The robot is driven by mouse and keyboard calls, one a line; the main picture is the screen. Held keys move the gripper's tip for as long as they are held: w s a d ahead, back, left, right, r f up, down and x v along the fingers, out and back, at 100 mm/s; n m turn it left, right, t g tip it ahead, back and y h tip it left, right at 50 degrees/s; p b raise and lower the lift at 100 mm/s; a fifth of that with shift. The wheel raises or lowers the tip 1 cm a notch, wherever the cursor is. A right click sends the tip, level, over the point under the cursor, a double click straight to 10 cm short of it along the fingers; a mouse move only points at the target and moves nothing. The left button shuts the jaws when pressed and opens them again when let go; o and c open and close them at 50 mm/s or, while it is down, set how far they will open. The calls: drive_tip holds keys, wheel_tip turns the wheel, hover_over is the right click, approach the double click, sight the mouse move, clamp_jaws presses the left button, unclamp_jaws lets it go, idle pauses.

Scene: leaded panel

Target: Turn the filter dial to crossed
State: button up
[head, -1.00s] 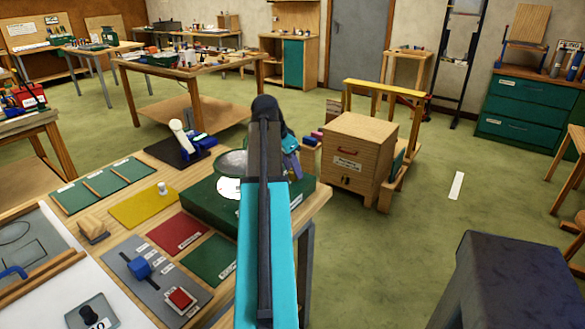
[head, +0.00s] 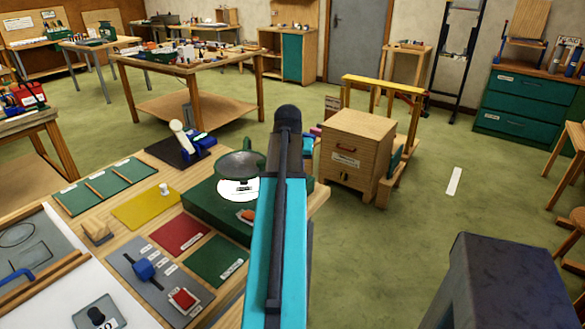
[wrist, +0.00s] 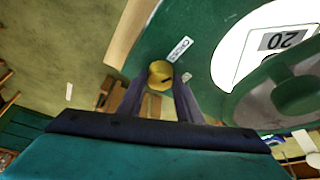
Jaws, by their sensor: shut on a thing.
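The filter dial (wrist: 160,75) is a small brass-yellow knob with a dark mark on its face, seen in the wrist view at the edge of a green unit. My gripper (wrist: 160,88) is shut on this dial, one dark finger on each side. A small white label (wrist: 180,48) with dark lettering lies beside the dial; its lettering is hard to read. In the head view the green unit (head: 200,208) stands on the bench, with a white disc (head: 238,189) on top. My arm hides the dial and my fingertips there.
A round grey-green part (head: 240,163) stands over the disc, close to my gripper's right in the wrist view. Coloured mats, a blue slider (head: 144,270) and a red button (head: 183,298) lie left on the bench. A wooden cabinet (head: 365,140) stands beyond; open floor lies right.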

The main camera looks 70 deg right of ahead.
drive_tip(key=shift+n+t+p, duration=0.45)
drive_tip(key=shift+n+t, duration=0.15)
drive_tip(key=shift+n, duration=1)
drive_tip(key=o, duration=1)
drive_tip(key=shift+s, duration=0.1)
drive_tip(key=shift+d+b+v, duration=0.15)
drive_tip(key=shift+b+v, duration=0.35)
drive_tip(key=shift+v, duration=2.95)
drive_tip(key=shift+d+b+v, duration=0.15)
drive_tip(key=shift+b+v, duration=0.35)
drive_tip(key=shift+v, duration=2.95)
drive_tip(key=shift+r, duration=0.1)
